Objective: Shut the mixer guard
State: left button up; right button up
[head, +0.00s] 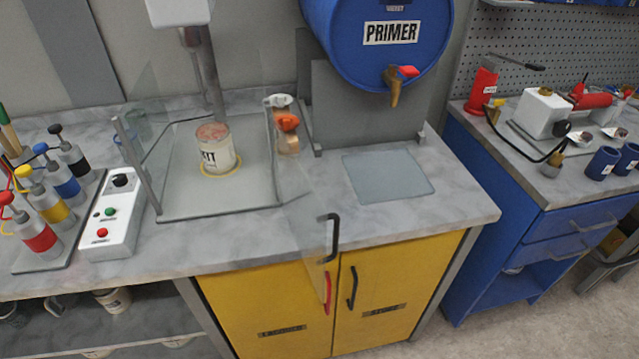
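The mixer guard (306,205) is a clear panel at the right side of the mixer. It stands swung open, reaching out past the counter's front edge. Its black handle (333,238) is at its outer end, in front of the yellow cabinet. The mixer (190,35) stands at the back, with its shaft above a white can (218,148) on the grey base plate (185,190). The can stands inside a yellow ring. The front of the mixer bay is uncovered. Neither of my grippers is in view.
A white control box (112,215) and several coloured pump bottles (45,200) stand at the left. A blue primer drum (375,40) is at the back right. An orange-topped item (287,130) is beside the guard's hinge side. The right counter is mostly clear.

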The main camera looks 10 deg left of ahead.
aim_at(282, 194)
jog(key=i+l+u, duration=0.15)
jog(key=i+l, duration=0.15)
jog(key=i+l+u, duration=0.15)
jog(key=l, duration=0.25)
jog(key=i+l+u, duration=0.15)
jog(key=i+l, duration=0.2)
jog(key=u, duration=1.4)
jog(key=k+j+u, duration=0.15)
jog(key=k+j, duration=0.1)
